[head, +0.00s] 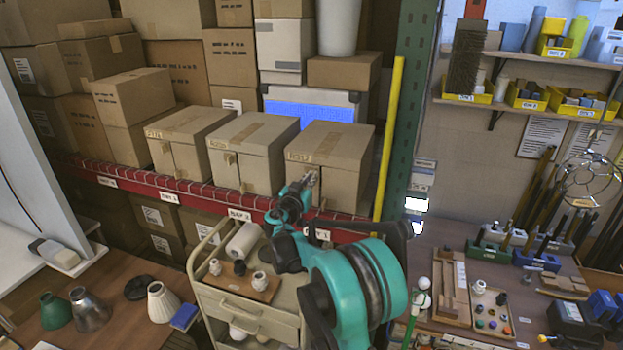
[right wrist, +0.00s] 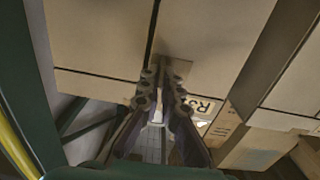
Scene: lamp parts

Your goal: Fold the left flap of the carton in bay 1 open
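The bay 1 carton (head: 326,147) is the rightmost of three brown cartons on the red shelf, above the label (head: 320,234) whose visible end reads 1. Its top looks closed, with a seam and tape. My right gripper (head: 312,177) is at the upper front of this carton. In the right wrist view, the carton (right wrist: 105,35) fills the top, and my right gripper's fingertips (right wrist: 164,80) are at the taped seam. The fingers are a narrow gap apart, with nothing clearly held between them. Contact cannot be told. My left gripper is out of view.
Two similar cartons (head: 252,145) (head: 182,137) stand to the left. A yellow upright (head: 391,135) and green rack post (head: 409,110) stand close on the right. A beige cart (head: 235,308) with lamp parts is below the shelf. More boxes are stacked behind.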

